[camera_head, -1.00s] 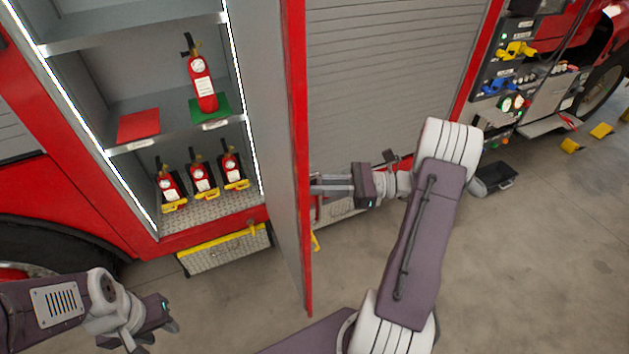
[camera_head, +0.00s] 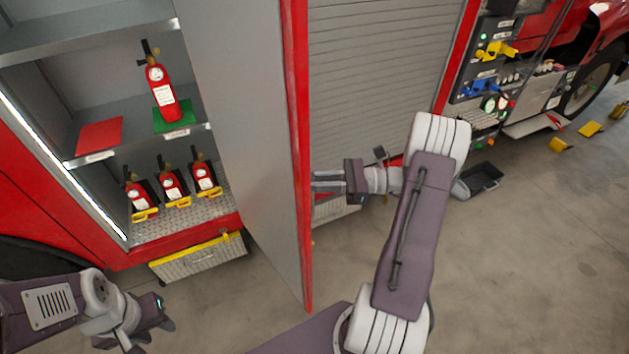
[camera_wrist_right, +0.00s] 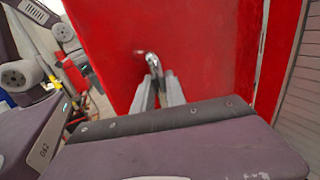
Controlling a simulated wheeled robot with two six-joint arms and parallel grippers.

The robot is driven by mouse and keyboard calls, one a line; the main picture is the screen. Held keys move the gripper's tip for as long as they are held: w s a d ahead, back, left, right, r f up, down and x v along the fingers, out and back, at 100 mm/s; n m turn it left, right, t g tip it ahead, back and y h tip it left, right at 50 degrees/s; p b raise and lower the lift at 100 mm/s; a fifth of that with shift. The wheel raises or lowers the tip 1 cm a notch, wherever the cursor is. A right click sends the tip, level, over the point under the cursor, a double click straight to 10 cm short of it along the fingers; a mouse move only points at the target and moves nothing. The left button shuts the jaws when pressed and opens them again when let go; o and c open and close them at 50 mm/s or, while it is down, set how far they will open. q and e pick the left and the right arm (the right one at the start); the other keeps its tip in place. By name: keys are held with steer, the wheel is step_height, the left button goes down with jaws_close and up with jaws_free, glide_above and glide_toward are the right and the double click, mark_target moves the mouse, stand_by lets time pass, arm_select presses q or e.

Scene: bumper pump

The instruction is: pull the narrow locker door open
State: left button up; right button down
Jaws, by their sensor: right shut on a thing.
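The narrow locker door (camera_head: 250,130) stands open, its grey inner face toward the open locker and its edge red. In the right wrist view its red outer face (camera_wrist_right: 205,50) fills the middle. A curved metal handle (camera_wrist_right: 153,62) sticks out from that face. My right gripper (camera_head: 316,182) is at the door's outer side, and its fingers (camera_wrist_right: 160,88) are shut on the handle in the wrist view. The door edge hides the handle in the head view. My left gripper (camera_head: 168,312) hangs at the lower left, away from the door; its jaw gap is unclear.
The locker shelves hold several red extinguishers (camera_head: 162,92) and a red mat (camera_head: 100,136). A checker-plate step box (camera_head: 200,260) is below. A grey roller shutter (camera_head: 385,70) lies right of the door. A black tray (camera_head: 484,178) and yellow chocks (camera_head: 590,129) are on the floor.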

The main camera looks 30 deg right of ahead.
steer(key=shift+r, duration=0.1)
steer(key=c, duration=1.5)
jaws_free()
steer(key=shift+o, duration=0.7)
steer(key=shift+w+a, duration=0.1)
steer(key=shift+w, duration=0.05)
steer(key=b+v, duration=0.3)
steer(key=v, duration=0.6)
